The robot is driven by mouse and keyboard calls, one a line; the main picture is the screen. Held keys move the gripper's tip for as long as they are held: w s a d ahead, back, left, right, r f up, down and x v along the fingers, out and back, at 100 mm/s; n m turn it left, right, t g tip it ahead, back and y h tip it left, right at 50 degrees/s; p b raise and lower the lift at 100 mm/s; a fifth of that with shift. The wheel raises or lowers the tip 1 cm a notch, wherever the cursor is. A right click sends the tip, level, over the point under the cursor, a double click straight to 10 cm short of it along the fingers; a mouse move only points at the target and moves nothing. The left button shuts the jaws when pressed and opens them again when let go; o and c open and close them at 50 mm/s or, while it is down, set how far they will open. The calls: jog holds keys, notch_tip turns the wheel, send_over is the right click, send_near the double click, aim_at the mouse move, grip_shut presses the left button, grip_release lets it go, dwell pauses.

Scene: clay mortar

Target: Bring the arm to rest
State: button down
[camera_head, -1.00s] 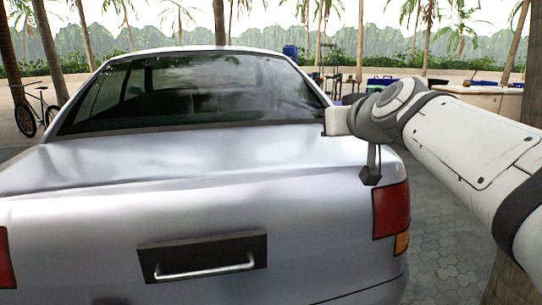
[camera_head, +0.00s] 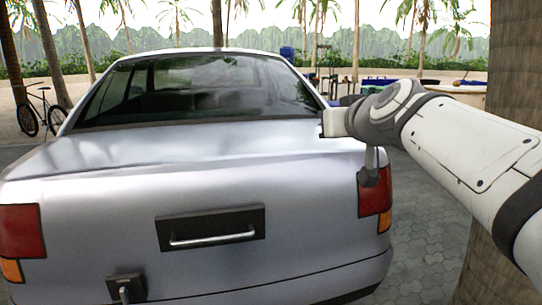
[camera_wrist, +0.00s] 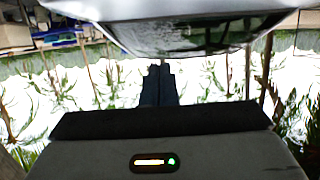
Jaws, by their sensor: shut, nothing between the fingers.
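My gripper (camera_wrist: 160,82) shows in the wrist view as two dark fingers side by side, shut with nothing between them. The wrist picture is upside down, with sky and palms behind the fingers. In the body camera view my white and grey arm reaches in from the right edge, folded at a dark joint in front of the car's right rear side. I cannot clearly make out the fingers in that view.
A silver car (camera_head: 190,170) fills the left and middle, its rear facing me. A thick trunk (camera_head: 515,60) stands close at the right, behind my arm. Paving (camera_head: 425,240) is open between them. A bicycle (camera_head: 42,112) stands far left; a blue box (camera_head: 380,81) lies far back.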

jog(key=s+d+f+m+g+h+p, duration=0.1)
jog(key=s+f+g+p, duration=0.4)
jog(key=s+f+p, duration=0.3)
jog(key=s+d+f+m+g+h+p, duration=0.1)
jog(key=s+f+g+p, duration=0.5)
jog(key=s, duration=0.7)
notch_tip(320, 180, down, 2)
jog(key=shift+d+f+m+g+h+p, duration=0.1)
jog(key=shift+d+m+g+h+p, duration=0.35)
jog(key=shift+p, duration=0.7)
